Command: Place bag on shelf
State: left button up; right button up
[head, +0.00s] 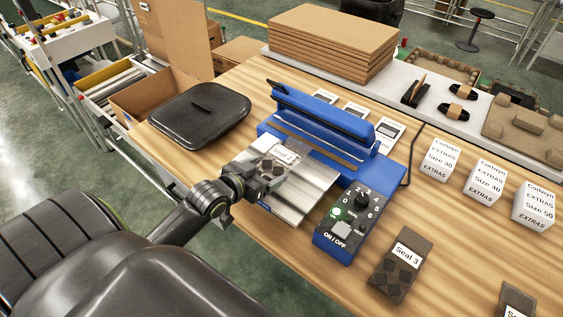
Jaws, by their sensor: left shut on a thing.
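A dark patterned bag with a white "Seal 2" label (285,154) is at the blue sealing machine (322,125), over its shiny metal shelf (315,187). My left gripper (266,174) is shut on the near left end of this bag. The gripper hides part of the bag, and I cannot tell whether the bag rests on the metal shelf or hangs just above it. A similar bag labelled "Seal 3" (400,266) lies on the wooden table to the right of the machine. My right gripper is not in view.
The machine's control box (346,224) has a lit green light. A black lidded tray (196,115) lies left of the machine. Small white "EXTRAS" boxes (484,182) stand at the right. Stacked cardboard (333,42) is at the back. Another bag (516,303) shows at the lower right edge.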

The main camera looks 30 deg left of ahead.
aim_at(281, 156)
pick_arm(q)
jog(key=w, duration=0.7)
jog(key=shift+d+p, duration=0.3)
jog(key=shift+p, duration=0.1)
jog(key=shift+f, duration=1.75)
jog(key=shift+f, duration=0.15)
jog(key=o, duration=0.9)
jog(key=shift+o, duration=0.2)
jog(key=shift+r, duration=0.25)
jog(key=v, duration=1.2)
